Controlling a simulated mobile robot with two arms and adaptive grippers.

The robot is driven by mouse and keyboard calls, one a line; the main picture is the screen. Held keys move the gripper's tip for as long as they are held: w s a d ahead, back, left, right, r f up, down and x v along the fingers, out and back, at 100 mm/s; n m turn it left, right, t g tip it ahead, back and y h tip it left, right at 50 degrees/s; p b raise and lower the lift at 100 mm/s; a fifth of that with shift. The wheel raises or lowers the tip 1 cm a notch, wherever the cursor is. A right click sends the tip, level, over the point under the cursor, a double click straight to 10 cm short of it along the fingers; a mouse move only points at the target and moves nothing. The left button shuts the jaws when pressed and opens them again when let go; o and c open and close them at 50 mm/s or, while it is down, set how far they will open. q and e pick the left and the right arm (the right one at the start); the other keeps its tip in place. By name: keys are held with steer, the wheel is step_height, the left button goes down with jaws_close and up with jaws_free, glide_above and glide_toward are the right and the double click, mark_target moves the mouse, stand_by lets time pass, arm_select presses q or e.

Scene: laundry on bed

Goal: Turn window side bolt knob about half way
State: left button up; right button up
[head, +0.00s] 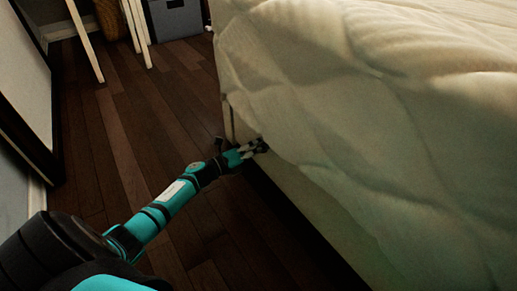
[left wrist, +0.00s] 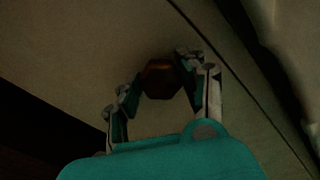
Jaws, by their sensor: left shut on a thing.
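In the left wrist view a dark reddish-brown bolt knob (left wrist: 160,78) with a faceted outline sits on the pale side panel of the bed (left wrist: 110,45). My left gripper (left wrist: 158,82) has one finger on each side of the knob and is shut on it. In the head view my left gripper (head: 262,146) reaches the bed's side panel (head: 300,197) near its far corner, just under the hanging cover. The knob is hidden there by the fingers and the cover. My right gripper is in neither view.
A pale quilted cover (head: 400,130) drapes over the bed's edge just above the gripper. Dark wooden floor (head: 130,130) lies open to the left. Pale furniture legs (head: 85,40) and a grey box (head: 175,18) stand at the back. A framed panel (head: 25,70) is at far left.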

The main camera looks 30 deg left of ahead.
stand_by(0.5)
arm_select(q)
steer(key=o, duration=1.2)
steer(key=shift+c, duration=0.2)
steer(key=shift+s, duration=0.1)
steer(key=v, duration=1.2)
steer(key=shift+f, duration=0.1)
